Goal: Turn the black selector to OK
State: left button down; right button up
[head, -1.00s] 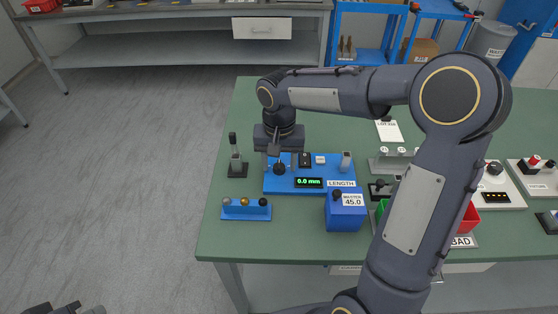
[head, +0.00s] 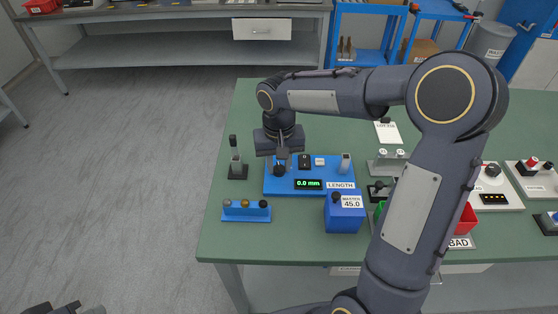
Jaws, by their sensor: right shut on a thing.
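A blue length gauge (head: 325,189) lies on the green bench, its display reading 0.0 mm. A round black knob (head: 279,171) sits at its left end; I take it for the black selector, but I can read no OK mark beside it. My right gripper (head: 280,163) points down over that end and is shut on the black knob, partly hiding it. My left gripper (head: 68,308) shows only as dark parts at the bottom left edge, far from the gauge, and its jaws cannot be made out.
A blue MASTER 45.0 block (head: 346,222) and a blue rack with several small balls (head: 246,214) stand in front of the gauge. A dark stand (head: 237,170) is close on its left. My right arm covers part of the green and red bins (head: 467,219).

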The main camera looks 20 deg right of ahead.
aim_at(279, 166)
jog(key=n+p, duration=0.2)
jog(key=n, duration=0.3)
jog(key=shift+r, duration=0.15)
jog(key=shift+n+p, duration=0.8)
jog(key=shift+n, duration=1.6)
jog(key=o, duration=1)
jog(key=shift+c, duration=0.2)
notch_tip(279, 166, up, 8)
jog(key=shift+f+p, duration=0.2)
jog(key=shift+p, duration=0.15)
